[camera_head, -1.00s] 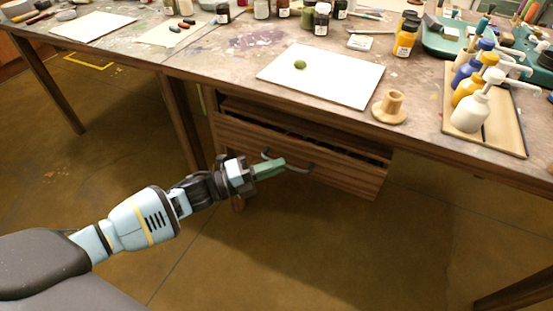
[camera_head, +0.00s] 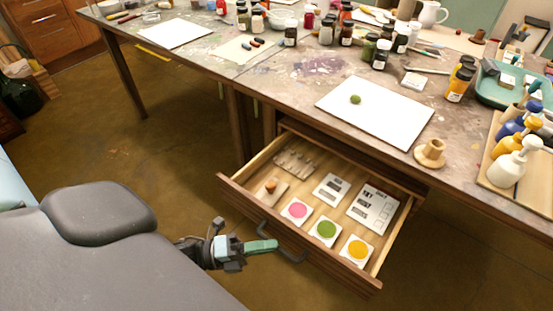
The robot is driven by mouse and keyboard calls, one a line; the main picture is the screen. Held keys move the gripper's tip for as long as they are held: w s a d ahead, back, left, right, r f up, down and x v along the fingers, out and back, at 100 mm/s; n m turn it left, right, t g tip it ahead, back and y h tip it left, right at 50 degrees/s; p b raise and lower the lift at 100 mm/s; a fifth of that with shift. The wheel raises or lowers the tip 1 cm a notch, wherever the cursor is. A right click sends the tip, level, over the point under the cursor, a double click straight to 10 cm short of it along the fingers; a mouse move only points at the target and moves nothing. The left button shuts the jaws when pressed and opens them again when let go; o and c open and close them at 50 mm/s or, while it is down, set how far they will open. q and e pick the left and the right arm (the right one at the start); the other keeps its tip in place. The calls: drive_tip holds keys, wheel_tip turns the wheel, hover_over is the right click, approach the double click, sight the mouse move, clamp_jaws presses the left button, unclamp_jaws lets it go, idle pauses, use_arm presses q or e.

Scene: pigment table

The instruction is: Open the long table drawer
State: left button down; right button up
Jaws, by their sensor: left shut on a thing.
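The long table drawer (camera_head: 307,253) is pulled well out from under the paint-stained table (camera_head: 290,85). Its inside shows from above. My left gripper (camera_head: 268,246) is shut on the dark drawer handle (camera_head: 289,254) at the left end of the handle, in front of the drawer front. The fingers partly cover the handle. My right gripper is not in view.
In the drawer lie pink (camera_head: 297,210), green (camera_head: 326,229) and yellow (camera_head: 357,250) colour cards, printed cards (camera_head: 374,208) and a small board (camera_head: 271,190). White paper (camera_head: 375,112), a wooden holder (camera_head: 430,153) and pump bottles (camera_head: 514,160) are on the table above.

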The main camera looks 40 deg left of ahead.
use_arm(q)
drive_tip(key=shift+s, duration=0.6)
drive_tip(key=c, duration=1.5)
unclamp_jaws()
drive_tip(key=shift+v, duration=3.95)
